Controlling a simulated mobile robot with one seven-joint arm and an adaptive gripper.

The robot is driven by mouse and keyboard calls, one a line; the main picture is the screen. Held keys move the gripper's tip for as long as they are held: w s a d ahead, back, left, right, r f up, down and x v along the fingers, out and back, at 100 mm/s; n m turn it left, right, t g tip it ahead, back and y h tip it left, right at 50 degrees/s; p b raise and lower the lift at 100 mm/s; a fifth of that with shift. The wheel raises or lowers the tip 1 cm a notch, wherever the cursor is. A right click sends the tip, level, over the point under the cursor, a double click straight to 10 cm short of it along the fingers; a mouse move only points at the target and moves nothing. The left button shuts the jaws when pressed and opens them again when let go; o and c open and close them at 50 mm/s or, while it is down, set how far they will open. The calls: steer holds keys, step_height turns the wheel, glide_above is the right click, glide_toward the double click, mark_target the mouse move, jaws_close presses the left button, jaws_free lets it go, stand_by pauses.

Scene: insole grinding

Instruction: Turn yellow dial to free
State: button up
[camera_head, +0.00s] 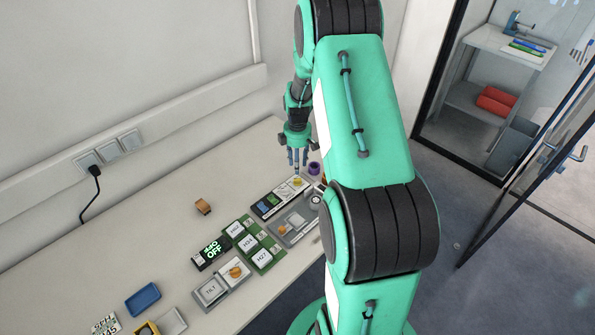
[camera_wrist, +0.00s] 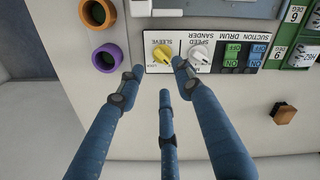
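The yellow dial (camera_wrist: 162,54) sits on the white part of a control panel, under an upside-down SLEEVE label. Small lettering beside it is too small to read surely, and I cannot tell its setting. In the head view the yellow dial (camera_head: 298,181) is just below my gripper (camera_head: 297,168). In the wrist view my gripper (camera_wrist: 160,76) has three blue fingers spread apart, with nothing between them. Two fingertips are near the left and right of the dial, and the third is below it. They appear not to grip it.
Beside the yellow dial is a white SANDER SPEED dial (camera_wrist: 198,56). Green and blue switches (camera_wrist: 243,56) follow to its right. Purple (camera_wrist: 107,57) and orange (camera_wrist: 97,13) rings stand left of the panel. A brown block (camera_wrist: 284,114) lies on the table.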

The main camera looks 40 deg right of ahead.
steer(key=shift+r, duration=2.25)
steer(key=s+a+r+m+t, duration=0.1)
steer(key=s+a+r+m, duration=0.1)
steer(key=a+r, duration=0.95)
steer(key=s+a+r+m+t, duration=0.1)
steer(key=s+a+r+m, duration=0.15)
steer(key=a+r, duration=0.95)
steer(key=s+a+r+m+t, duration=0.1)
steer(key=s+a+r+m, duration=0.1)
steer(key=s+a+r, duration=0.2)
steer(key=s+a+r+m+t, duration=0.2)
steer(key=s+a+r, duration=0.3)
steer(key=s+a, duration=0.6)
steer(key=shift+s+a+t, duration=0.25)
steer(key=shift+s+t, duration=0.05)
steer(key=shift+s, duration=2.7)
